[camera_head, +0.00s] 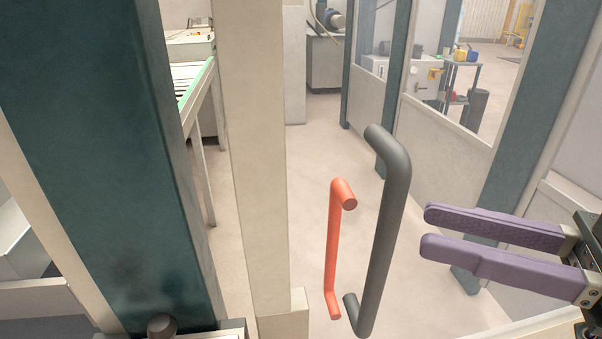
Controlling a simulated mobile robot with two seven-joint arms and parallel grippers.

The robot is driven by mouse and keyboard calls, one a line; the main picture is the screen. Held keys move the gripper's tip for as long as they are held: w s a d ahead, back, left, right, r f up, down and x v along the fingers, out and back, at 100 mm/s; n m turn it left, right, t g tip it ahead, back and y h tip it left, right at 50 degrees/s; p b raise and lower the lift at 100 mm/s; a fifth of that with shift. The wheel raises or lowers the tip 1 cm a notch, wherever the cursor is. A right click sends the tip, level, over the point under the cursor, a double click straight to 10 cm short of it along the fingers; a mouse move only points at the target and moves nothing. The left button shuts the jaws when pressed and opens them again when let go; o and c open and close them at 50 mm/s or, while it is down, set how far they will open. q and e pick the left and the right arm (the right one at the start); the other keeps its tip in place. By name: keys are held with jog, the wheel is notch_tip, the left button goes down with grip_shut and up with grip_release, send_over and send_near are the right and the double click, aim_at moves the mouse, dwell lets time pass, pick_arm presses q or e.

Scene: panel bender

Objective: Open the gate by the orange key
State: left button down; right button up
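An orange bar handle (333,250), the only orange piece near me, stands upright with bent ends in the middle of the view. Just right of it is a larger dark grey bar handle (387,220), also upright with bent ends. What either is fixed to cannot be made out; floor shows behind both. My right gripper (427,230) comes in from the right. Its two purple fingers are apart with nothing between them. Their tips point left at the grey handle and appear clear of it. My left gripper is out of view.
A beige post (258,160) stands left of the handles, and a wide dark teal post (115,170) is further left. Teal-framed panels (440,130) stand at the right. Pale open floor (310,150) lies beyond, with a small cart (462,78) at the back.

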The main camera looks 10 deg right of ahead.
aim_at(352, 207)
jog(key=p+x, duration=0.2)
jog(key=x, duration=0.6)
jog(key=shift+w+a+r, duration=0.1)
jog(key=shift+a, duration=0.15)
grip_shut()
dwell(1.0)
